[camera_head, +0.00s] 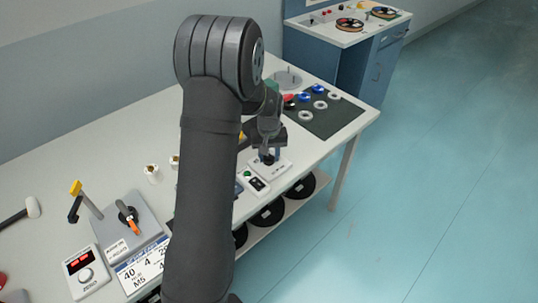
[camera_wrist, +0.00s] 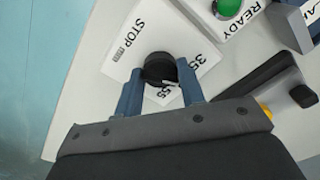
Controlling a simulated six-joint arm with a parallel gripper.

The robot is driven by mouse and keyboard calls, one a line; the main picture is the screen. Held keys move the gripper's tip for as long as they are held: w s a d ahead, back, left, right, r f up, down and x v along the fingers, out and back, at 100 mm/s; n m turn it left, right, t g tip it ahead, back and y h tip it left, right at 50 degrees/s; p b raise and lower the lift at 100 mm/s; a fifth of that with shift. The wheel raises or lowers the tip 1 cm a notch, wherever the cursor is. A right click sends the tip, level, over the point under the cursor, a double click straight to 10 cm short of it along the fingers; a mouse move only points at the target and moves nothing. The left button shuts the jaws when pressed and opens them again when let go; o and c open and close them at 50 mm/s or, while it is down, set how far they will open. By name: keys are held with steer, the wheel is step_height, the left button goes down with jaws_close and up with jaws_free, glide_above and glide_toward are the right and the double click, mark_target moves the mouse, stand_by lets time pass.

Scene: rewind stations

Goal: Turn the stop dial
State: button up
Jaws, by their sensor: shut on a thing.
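The stop dial (camera_wrist: 159,67) is a round black knob on a white plate (camera_wrist: 120,58) marked STOP in the wrist view. The numbers 35 and 55 show on the plate near the knob, partly covered. My gripper (camera_wrist: 160,92) has its two blue-grey fingers on either side of the knob and is shut on it. In the head view, my gripper (camera_head: 268,156) points down at the dial plate (camera_head: 270,172) near the table's front right edge. The dial's pointer and exact setting cannot be made out.
A green button (camera_wrist: 228,8) on a READY plate is beside the dial plate. A dark mat (camera_head: 318,120) with several rings and coloured pieces lies farther back. Floor lies beyond the table edge.

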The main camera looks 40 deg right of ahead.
mark_target(269, 156)
steer(key=shift+m, duration=2.1)
steer(key=o, duration=1)
step_height(269, 156, up, 17)
steer(key=shift+r, duration=0.2)
steer(key=shift+f, duration=0.15)
step_height(269, 156, down, 17)
steer(key=shift+f, duration=0.1)
